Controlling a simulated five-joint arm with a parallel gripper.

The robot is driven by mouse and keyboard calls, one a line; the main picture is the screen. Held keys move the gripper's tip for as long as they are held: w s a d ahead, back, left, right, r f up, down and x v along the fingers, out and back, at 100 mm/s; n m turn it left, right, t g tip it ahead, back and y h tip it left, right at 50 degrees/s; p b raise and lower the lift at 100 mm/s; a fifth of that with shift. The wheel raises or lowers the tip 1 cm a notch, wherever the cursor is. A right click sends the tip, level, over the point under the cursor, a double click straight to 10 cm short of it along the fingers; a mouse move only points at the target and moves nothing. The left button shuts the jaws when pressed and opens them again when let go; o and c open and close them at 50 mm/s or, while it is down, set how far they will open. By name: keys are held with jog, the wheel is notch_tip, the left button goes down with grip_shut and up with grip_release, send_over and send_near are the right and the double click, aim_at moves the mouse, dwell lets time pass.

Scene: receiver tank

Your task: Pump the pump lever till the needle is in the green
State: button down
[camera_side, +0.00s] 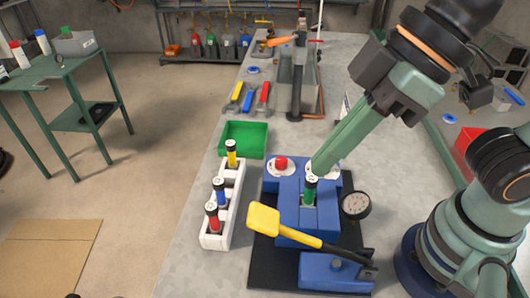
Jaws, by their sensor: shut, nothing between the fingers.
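The pump lever (263,220) has a yellow grip at its left end and a dark bar that runs down right to a pivot on the blue base. It is tilted, with the grip end higher in the picture than the pivot. The pressure gauge (356,205) is a round white dial with a dark rim, right of the blue tank block (289,194). Its needle and any green zone are too small to read. My gripper (318,168) is shut and empty. Its tips point down left over the back of the block, behind and apart from the lever.
A green-banded cylinder (310,190) stands in the block close to my fingertips. A red knob (281,163) sits on the block's back left. A white rack (233,205) holds yellow, blue and red cylinders. A green tray (244,139) lies behind. Bench left of the rack is clear.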

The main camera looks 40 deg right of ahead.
aim_at(264, 216)
jog(key=x, duration=1.1)
jog(key=shift+w+d+f, duration=0.1)
jog(key=shift+w+f, duration=0.2)
jog(key=shift+w+a+f+g+h, duration=0.3)
jog(key=shift+f+g+h, duration=0.1)
jog(key=shift+f+h, duration=0.15)
jog(key=shift+w+a+f+g+h, duration=0.3)
jog(key=shift+f+g+h, duration=0.1)
jog(key=shift+f+h, duration=0.15)
notch_tip(264, 216, down, 6)
jog(key=w+a+h, duration=0.1)
jog(key=w+a, duration=0.1)
jog(key=shift+f+g, duration=0.25)
jog(key=shift+g, duration=0.15)
